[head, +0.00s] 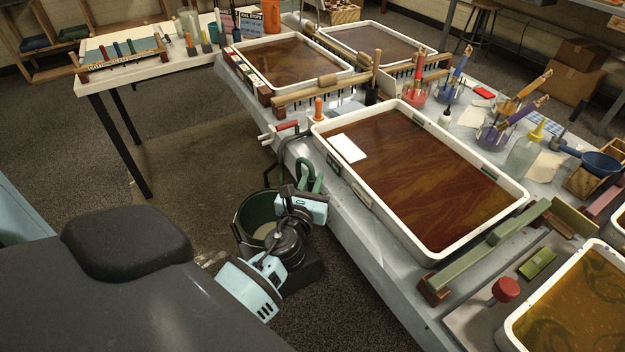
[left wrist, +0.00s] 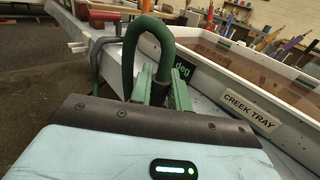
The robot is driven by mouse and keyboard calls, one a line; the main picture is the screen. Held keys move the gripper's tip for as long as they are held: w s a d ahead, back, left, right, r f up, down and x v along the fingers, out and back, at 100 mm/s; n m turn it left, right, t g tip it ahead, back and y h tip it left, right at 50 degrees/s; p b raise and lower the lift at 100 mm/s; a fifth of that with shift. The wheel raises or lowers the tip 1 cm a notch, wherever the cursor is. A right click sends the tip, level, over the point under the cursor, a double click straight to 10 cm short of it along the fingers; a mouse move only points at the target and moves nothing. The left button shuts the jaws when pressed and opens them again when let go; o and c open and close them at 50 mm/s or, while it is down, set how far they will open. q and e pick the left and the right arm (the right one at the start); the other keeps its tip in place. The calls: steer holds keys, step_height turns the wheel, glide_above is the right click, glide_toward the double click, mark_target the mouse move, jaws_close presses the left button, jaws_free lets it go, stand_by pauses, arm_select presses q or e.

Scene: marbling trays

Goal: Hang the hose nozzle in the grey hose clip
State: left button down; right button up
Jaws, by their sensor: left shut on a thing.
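My left gripper (head: 312,190) is low beside the table's left edge and shut on the green hose nozzle (head: 306,172). In the left wrist view, the nozzle's dark green arched part (left wrist: 150,32) rises above the gripper fingers (left wrist: 160,90). Its lower end is hidden behind the gripper. A grey curved piece (head: 284,152), which looks like the hose clip, is at the table edge beside the nozzle. It also shows in the left wrist view (left wrist: 100,55), left of the nozzle. The nozzle appears apart from it. My right gripper is out of view.
A green bucket (head: 257,206) stands on the floor below my left gripper. The white-rimmed creek tray (head: 346,172) is on the table just right of it. A red-handled clamp (head: 287,126) sticks out from the table edge. Open floor lies to the left.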

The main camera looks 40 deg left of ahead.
arm_select(q)
steer(key=c, duration=1.3)
jaws_free()
steer(key=shift+o, duration=0.2)
steer(key=v, duration=0.7)
steer(key=shift+s, duration=0.4)
steer(key=shift+d, duration=0.15)
